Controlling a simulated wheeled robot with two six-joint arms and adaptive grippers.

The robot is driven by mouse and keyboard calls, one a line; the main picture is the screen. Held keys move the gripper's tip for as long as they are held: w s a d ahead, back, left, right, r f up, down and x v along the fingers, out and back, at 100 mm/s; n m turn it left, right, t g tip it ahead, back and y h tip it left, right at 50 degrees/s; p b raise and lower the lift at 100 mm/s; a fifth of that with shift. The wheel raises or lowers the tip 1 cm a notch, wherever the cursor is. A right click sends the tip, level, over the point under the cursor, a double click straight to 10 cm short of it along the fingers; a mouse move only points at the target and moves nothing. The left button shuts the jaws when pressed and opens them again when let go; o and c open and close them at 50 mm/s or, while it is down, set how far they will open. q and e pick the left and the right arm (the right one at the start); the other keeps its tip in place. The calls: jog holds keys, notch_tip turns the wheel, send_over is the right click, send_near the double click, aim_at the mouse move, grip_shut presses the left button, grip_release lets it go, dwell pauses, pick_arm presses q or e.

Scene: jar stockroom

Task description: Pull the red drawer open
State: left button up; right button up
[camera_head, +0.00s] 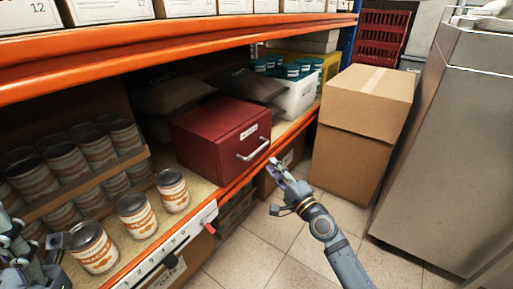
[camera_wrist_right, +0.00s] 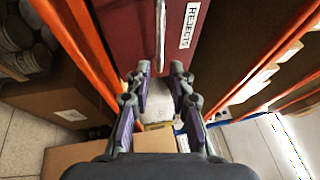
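The red drawer (camera_head: 215,140) is a closed-looking box on the shelf, with a pale label and a silver bar handle (camera_head: 254,150) on its front. My right gripper (camera_head: 274,168) is just in front of and below the handle, apart from it. In the right wrist view, its two fingers (camera_wrist_right: 160,82) are spread with nothing between them, and the handle (camera_wrist_right: 160,38) lies beyond the tips, roughly in line with the gap. The label there reads REJECTS. My left gripper (camera_head: 52,246) is at the lower left beside a peach can (camera_head: 92,247); its finger opening is unclear.
Several cans stand on the shelf left of the drawer. The orange shelf edge (camera_head: 236,187) runs below the drawer front. A white bin (camera_head: 297,95) stands behind it. Cardboard boxes (camera_head: 350,165) stand on the floor at right. The tiled floor (camera_head: 265,235) in front is clear.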

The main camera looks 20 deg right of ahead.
aim_at(259, 148)
jog(key=x, duration=0.9)
jog(key=shift+w+a, duration=0.1)
jog(key=shift+w, duration=0.05)
jog(key=shift+c, duration=0.2)
grip_shut()
